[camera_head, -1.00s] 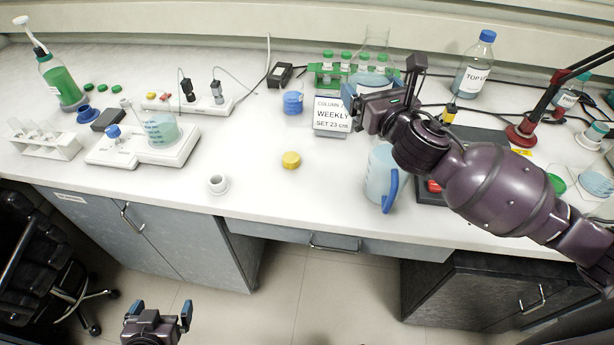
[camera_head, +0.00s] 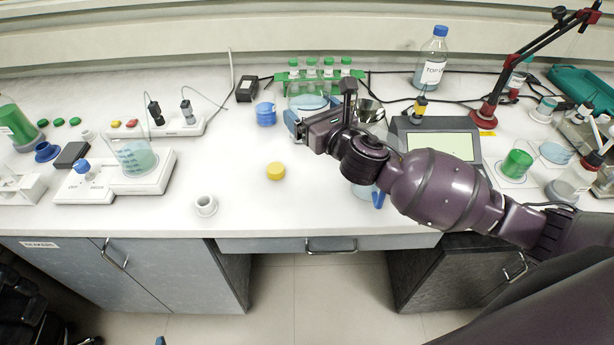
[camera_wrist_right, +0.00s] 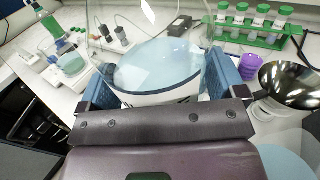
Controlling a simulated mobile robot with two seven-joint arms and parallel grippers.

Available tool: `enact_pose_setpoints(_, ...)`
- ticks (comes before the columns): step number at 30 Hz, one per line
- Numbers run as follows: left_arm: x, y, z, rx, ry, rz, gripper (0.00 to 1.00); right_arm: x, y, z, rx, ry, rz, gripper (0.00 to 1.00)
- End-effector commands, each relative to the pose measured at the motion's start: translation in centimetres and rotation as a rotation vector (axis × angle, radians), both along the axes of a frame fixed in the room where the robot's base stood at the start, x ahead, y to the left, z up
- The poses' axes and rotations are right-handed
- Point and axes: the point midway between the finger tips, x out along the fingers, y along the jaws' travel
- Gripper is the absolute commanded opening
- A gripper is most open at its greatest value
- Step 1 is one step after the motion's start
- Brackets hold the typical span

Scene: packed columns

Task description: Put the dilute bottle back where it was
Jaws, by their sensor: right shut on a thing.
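My right gripper (camera_head: 318,122) is shut on a clear glass bottle with pale blue liquid (camera_head: 308,101). In the right wrist view the bottle (camera_wrist_right: 158,66) sits between the blue finger pads, with part of a white label showing; I cannot read it. The bottle's base is hidden behind the gripper, so I cannot tell whether it touches the bench. Only a blue fingertip of my left gripper (camera_head: 160,341) shows at the bottom edge.
A metal funnel (camera_head: 370,110) and a device with a display (camera_head: 442,143) are right of the gripper. A jug with a blue handle (camera_head: 378,198) is partly hidden under my arm. A yellow cap (camera_head: 276,171) and a small white cup (camera_head: 205,205) lie on otherwise clear bench in front.

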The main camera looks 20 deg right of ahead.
Motion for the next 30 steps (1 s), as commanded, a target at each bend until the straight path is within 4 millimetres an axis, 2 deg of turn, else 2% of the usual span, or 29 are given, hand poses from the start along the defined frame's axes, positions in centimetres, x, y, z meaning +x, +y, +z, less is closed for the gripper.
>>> enact_pose_setpoints(3, 0.1, 0.0, -0.4, -0.001, -0.003, 0.0, 1.0, 0.0, 0.0, -2.7, 0.004, 0.002, -0.002, 0.4)
enact_pose_setpoints(16, 0.6, -0.2, -1.7, -0.002, -0.015, -0.002, 1.0, 0.0, 0.0, -11.1, 0.005, 0.0, -0.003, 0.4)
enact_pose_setpoints(21, 0.9, -0.3, -2.0, -0.002, -0.02, -0.004, 1.0, 0.0, 0.0, -13.0, 0.003, -0.002, -0.001, 0.4)
enact_pose_setpoints(26, 1.1, -0.3, -2.0, -0.002, -0.025, -0.005, 1.0, 0.0, 0.0, -13.4, 0.002, -0.004, 0.0, 0.4)
enact_pose_setpoints(30, 1.1, -0.3, -2.3, -0.002, -0.027, -0.006, 1.0, 0.0, 0.1, -14.6, 0.002, -0.001, -0.001, 0.4)
